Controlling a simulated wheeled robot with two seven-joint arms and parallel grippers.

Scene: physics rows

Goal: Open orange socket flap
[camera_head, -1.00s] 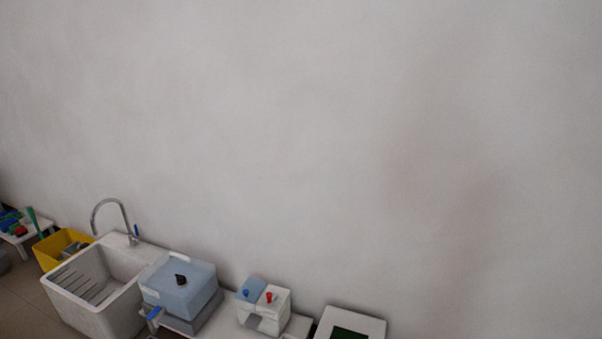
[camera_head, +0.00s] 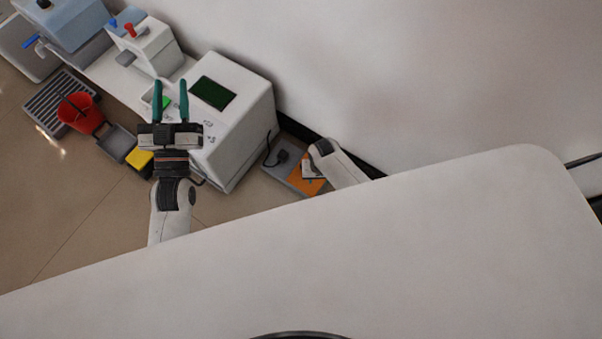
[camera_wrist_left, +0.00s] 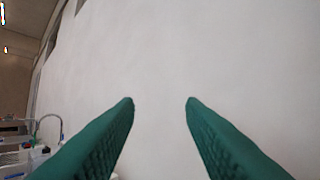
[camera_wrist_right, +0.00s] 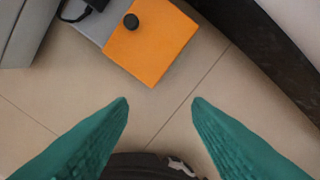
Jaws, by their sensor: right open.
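The orange socket flap (camera_head: 305,182) lies on a grey socket box (camera_head: 278,174) on the floor by the wall, partly hidden by my right arm.
A white machine (camera_head: 240,125) with a dark green screen stands left of the socket box. A black plug (camera_head: 282,156) with cable is on the box. A red bucket (camera_head: 80,112) and grey bin (camera_head: 117,143) stand left. A dark skirting (camera_wrist_right: 265,50) runs right of the flap.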

